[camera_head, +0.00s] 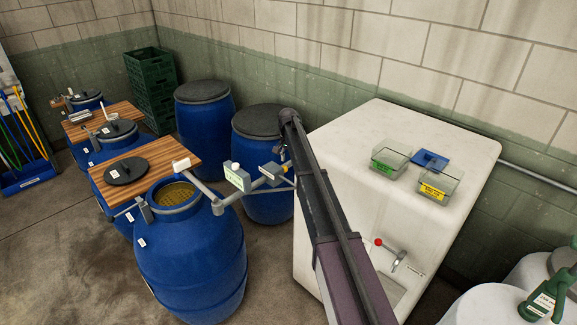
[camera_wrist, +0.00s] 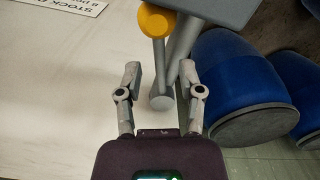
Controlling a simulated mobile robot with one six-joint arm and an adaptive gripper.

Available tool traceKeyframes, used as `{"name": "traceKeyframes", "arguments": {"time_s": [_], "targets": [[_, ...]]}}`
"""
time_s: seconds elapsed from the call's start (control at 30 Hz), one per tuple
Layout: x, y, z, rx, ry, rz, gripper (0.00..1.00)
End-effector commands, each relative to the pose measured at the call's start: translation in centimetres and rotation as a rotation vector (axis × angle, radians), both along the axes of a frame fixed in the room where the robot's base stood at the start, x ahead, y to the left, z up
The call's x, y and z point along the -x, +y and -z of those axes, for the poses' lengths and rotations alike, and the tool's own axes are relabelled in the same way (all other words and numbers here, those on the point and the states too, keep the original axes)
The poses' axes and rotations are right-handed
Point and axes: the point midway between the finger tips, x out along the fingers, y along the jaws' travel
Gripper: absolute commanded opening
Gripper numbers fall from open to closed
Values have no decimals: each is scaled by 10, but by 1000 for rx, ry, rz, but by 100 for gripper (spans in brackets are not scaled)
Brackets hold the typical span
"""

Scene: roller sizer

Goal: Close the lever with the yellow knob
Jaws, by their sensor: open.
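The yellow knob (camera_wrist: 157,20) shows at the top of the wrist view, next to a flat dark grey part. A grey shaft (camera_wrist: 160,70) runs down from beside the knob to a rounded end. My gripper (camera_wrist: 160,78) is open, its two fingers apart on either side of the shaft's lower end, with the knob beyond the fingertips. Whether the fingers touch the shaft I cannot tell.
A white cabinet (camera_head: 345,160) stands to the right, with two bins and a red knob (camera_head: 378,242). A grey pipe fitting with a small box (camera_head: 237,176) joins the front blue barrel (camera_head: 190,265). More blue barrels (camera_head: 203,125) stand behind. The floor at front left is clear.

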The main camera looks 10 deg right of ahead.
Motion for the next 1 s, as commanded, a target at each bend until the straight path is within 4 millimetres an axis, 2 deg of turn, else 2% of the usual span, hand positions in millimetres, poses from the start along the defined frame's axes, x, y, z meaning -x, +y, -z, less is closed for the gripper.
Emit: {"name": "traceKeyframes", "arguments": {"time_s": [0.03,0.2,0.63,0.67,0.8,1.0], "targets": [[0,-1,6,0,0,0,49],[0,-1,11,0,0,1,49],[0,-1,12,0,0,1,49],[0,-1,12,0,0,1,43],[0,-1,12,0,0,1,1],[0,-1,12,0,0,1,0]]}}
